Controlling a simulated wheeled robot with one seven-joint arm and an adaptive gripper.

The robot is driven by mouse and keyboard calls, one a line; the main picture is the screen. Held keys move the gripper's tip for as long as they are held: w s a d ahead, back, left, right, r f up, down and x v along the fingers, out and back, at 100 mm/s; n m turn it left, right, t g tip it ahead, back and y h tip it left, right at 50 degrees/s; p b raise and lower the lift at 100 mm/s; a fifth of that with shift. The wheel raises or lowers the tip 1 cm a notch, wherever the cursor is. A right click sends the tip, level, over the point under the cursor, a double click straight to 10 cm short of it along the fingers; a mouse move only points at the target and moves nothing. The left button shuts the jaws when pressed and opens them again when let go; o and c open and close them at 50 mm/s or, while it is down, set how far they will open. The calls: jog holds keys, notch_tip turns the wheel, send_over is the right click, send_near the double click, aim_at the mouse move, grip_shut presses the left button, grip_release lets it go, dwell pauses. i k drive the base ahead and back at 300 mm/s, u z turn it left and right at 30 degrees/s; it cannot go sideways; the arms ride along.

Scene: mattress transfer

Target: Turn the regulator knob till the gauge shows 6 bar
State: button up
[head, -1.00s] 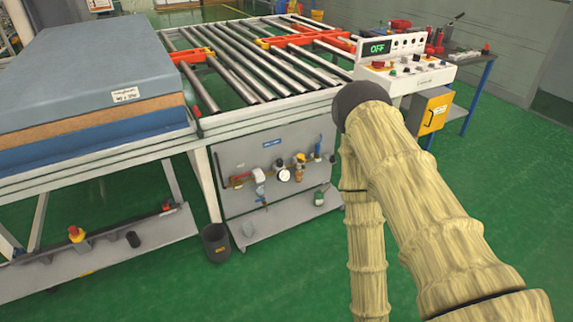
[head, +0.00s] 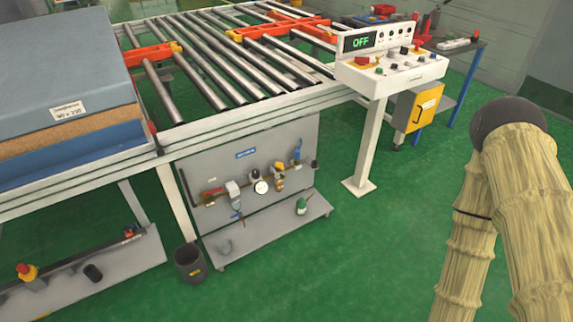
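The round white-faced gauge (head: 261,187) is on the grey panel (head: 215,170) under the roller table. It is too small to read. A dark knob (head: 254,174) sits just above the gauge and looks like the regulator knob. My arm shows at the right of the head view, with a sleeve and a dark joint, well apart from the panel. My gripper is out of the picture.
Along the same air line are a yellow-topped fitting (head: 278,176) and a blue valve handle (head: 297,156). A shelf with a green bottle (head: 301,206) juts out below. A dark bin (head: 190,263) stands at front left. The green floor (head: 330,270) before the panel is clear.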

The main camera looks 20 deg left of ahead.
aim_at(255, 173)
jog(key=z, duration=0.05)
jog(key=i, duration=0.7)
jog(key=u, duration=0.6)
jog(key=i, duration=0.55)
jog(key=u, duration=0.4)
